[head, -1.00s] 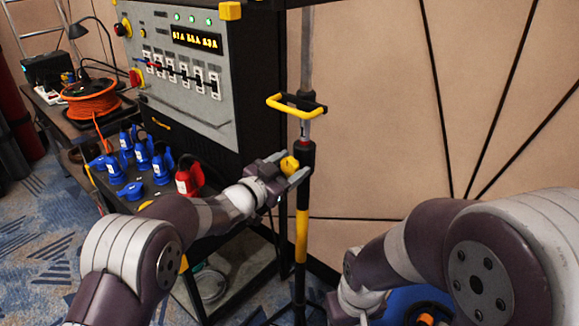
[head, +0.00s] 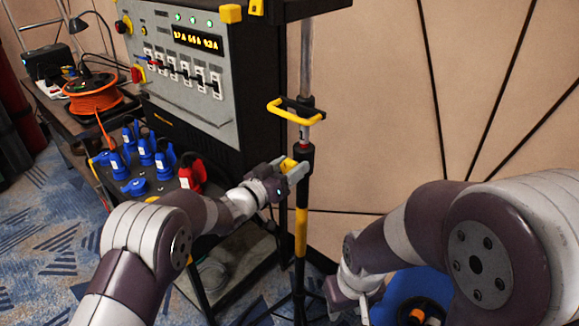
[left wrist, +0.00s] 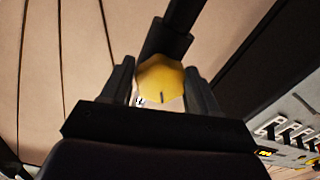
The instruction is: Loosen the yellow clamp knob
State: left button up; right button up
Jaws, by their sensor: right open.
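The yellow clamp knob (head: 288,164) sits on the collar of the black upright stand pole (head: 305,158). In the left wrist view the lobed knob (left wrist: 160,80) lies between the two dark fingers of my left gripper (left wrist: 161,88), with a finger close against each side. In the head view my left gripper (head: 290,168) is shut around the knob, which it partly covers. My right gripper (head: 350,305) hangs low at the bottom middle, open and empty, away from the pole.
A yellow and black handle (head: 296,108) sticks out above the knob. Left of the pole stands a grey control cabinet (head: 185,95). An orange cable reel (head: 95,98) is further back. A panelled wall closes the right.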

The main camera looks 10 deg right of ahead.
pick_arm(q)
jog(key=shift+o, duration=0.5)
jog(key=shift+s+a+f, duration=0.15)
jog(key=shift+s+a, duration=0.1)
jog(key=shift+a, duration=0.1)
jog(key=v, duration=1.2)
jog(key=shift+b, duration=0.45)
jog(key=shift+d, duration=0.1)
